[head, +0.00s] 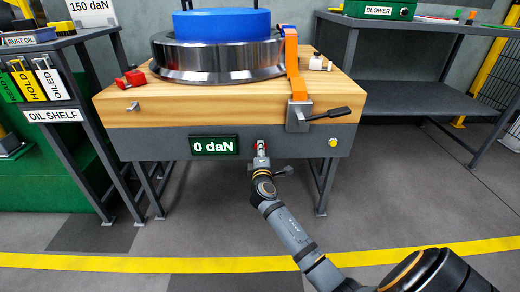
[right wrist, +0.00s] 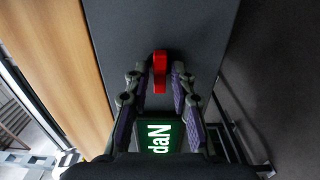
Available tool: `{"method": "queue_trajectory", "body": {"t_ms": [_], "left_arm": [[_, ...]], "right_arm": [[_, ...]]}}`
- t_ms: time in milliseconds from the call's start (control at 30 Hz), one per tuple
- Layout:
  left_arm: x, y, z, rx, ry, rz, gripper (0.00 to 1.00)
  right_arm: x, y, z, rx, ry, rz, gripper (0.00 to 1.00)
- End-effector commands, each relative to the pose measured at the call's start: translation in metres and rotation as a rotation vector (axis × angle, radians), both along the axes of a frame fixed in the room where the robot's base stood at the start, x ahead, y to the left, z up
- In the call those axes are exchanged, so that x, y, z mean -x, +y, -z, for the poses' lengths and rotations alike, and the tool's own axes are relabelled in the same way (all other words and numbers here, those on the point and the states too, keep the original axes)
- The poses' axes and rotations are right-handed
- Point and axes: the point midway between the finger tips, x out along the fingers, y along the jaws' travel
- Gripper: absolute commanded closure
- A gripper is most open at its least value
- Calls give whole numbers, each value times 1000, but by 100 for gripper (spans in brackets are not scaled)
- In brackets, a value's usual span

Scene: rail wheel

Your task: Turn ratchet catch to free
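A small red catch (head: 265,148) sits on the grey front panel of the bench, right of the display. In the right wrist view the red catch (right wrist: 159,72) stands out from the panel. My right gripper (head: 261,146) is at the panel in front of it. In the right wrist view the right gripper's fingers (right wrist: 158,76) are open, one on each side of the catch, with gaps showing. An orange strap (head: 292,62) runs over the metal ring down to a metal ratchet block (head: 299,114) with a black handle (head: 327,115) pointing right. My left gripper is not in view.
The display (head: 214,145) reads 0 daN. A steel ring (head: 215,62) with a blue core (head: 221,24) lies on the wooden bench top (head: 185,107). A red clamp (head: 131,79) is at its left, a yellow button (head: 333,142) at the panel's right. The floor in front is clear.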

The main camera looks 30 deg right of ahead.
Motion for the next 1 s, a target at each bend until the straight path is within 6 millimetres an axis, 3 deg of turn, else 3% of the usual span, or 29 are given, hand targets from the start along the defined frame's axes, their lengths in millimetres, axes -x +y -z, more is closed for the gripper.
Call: {"method": "queue_trajectory", "body": {"t_ms": [33,133,433,1000], "left_arm": [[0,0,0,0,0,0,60],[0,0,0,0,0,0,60],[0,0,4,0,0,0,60],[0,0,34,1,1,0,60]], "right_arm": [[0,0,0,0,0,0,87],[0,0,0,0,0,0,100],[0,0,2,-18,-11,0,100],[0,0,3,-335,-203,0,100]]}}
